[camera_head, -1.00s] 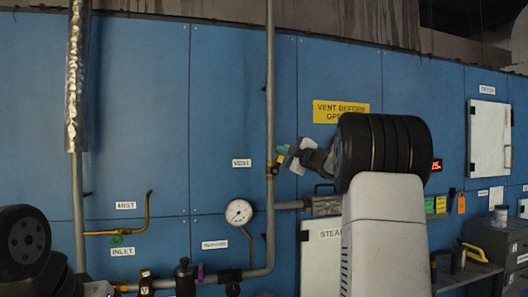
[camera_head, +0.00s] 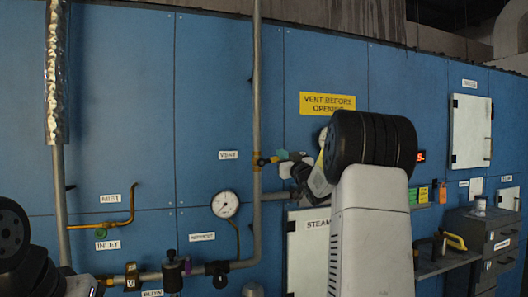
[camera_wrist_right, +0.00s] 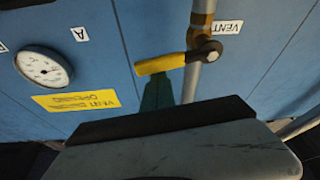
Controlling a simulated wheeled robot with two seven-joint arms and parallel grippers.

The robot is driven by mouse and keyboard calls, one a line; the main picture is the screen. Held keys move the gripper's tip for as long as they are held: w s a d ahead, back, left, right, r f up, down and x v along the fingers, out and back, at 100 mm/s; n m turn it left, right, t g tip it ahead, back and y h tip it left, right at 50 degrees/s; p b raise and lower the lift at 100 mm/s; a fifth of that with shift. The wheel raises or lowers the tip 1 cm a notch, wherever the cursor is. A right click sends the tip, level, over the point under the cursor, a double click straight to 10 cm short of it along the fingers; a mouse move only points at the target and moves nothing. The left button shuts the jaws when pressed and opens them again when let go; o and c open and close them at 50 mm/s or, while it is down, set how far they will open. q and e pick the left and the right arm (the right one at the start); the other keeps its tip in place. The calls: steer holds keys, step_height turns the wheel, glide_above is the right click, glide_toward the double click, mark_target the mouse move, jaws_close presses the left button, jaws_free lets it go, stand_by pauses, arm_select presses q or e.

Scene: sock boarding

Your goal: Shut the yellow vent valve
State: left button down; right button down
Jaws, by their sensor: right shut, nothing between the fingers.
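The yellow vent valve lever (camera_wrist_right: 160,64) shows in the right wrist view, which sees the wall upside down. My right gripper (camera_head: 287,156) is shut and empty, just right of the lever. In the wrist view its teal fingertips (camera_wrist_right: 157,93) end at the lever's edge; I cannot tell whether they touch. My left gripper is not in view.
The upright pipe (camera_head: 256,90) runs up the blue panel wall. A pressure gauge (camera_head: 225,204) sits lower left of the valve. The STEAM cabinet (camera_head: 306,260) is below my right gripper. A lower pipe with valves (camera_head: 172,270) runs along the bottom.

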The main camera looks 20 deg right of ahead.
steer(key=shift+d+f+m+h, duration=0.1)
steer(key=shift+f+m+h, duration=0.3)
steer(key=shift+m, duration=0.45)
steer(key=shift+d+f+m+h, duration=0.1)
steer(key=shift+f+m+h, duration=0.25)
steer(key=shift+m, duration=0.5)
steer(key=shift+f, duration=0.2)
